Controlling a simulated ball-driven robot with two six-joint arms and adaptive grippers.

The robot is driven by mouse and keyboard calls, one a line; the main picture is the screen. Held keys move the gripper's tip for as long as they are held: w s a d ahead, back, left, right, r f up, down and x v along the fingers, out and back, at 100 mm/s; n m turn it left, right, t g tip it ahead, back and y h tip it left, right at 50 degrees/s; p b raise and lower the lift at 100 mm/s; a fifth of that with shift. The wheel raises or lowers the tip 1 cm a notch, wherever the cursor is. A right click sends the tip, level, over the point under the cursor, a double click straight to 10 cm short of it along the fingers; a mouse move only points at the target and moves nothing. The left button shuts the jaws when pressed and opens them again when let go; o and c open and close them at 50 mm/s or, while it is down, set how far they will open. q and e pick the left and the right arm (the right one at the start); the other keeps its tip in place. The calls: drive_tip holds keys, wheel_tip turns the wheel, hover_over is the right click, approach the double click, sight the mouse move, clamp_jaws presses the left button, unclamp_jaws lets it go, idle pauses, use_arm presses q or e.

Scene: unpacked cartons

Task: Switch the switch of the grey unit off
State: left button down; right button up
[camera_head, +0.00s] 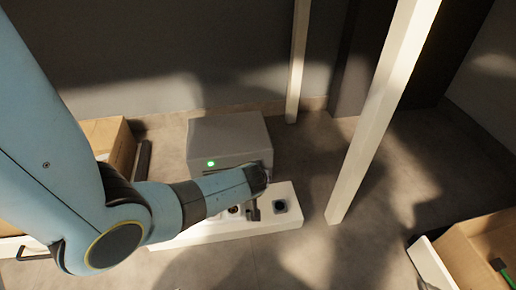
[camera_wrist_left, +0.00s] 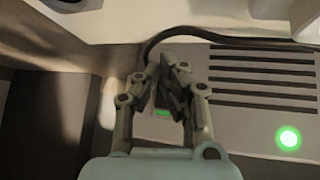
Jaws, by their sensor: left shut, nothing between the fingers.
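The grey unit (camera_head: 228,132) is a box on the floor near the wall, with a lit green lamp (camera_head: 211,163) on its front. In the left wrist view its face (camera_wrist_left: 250,120) shows dark vent slots and the glowing green lamp (camera_wrist_left: 288,137). A small green patch (camera_wrist_left: 162,113), perhaps the switch, shows partly hidden between my finger links. My left gripper (camera_head: 253,209) is in front of the unit, over the white plank; in the left wrist view its fingers (camera_wrist_left: 170,82) are shut and empty. I cannot tell whether they touch the unit. My right gripper is not in view.
A white plank (camera_head: 285,215) with small fittings lies before the unit. A dark cable (camera_wrist_left: 230,41) runs past my fingertips. White posts (camera_head: 375,120) stand to the right. Open cartons lie at left (camera_head: 112,140) and lower right (camera_head: 480,250). Floor is clear between plank and right carton.

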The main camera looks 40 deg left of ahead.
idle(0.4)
use_arm(q)
drive_tip(key=shift+s+d+r, duration=0.1)
drive_tip(key=shift+s+d, duration=0.3)
drive_tip(key=shift+d, duration=0.1)
drive_tip(key=shift+s+d+r, duration=0.15)
drive_tip(key=shift+s+d, duration=0.65)
drive_tip(key=shift+d, duration=0.15)
drive_tip(key=shift+s+d+r, duration=0.15)
drive_tip(key=shift+s+d, duration=0.65)
drive_tip(key=shift+d, duration=0.15)
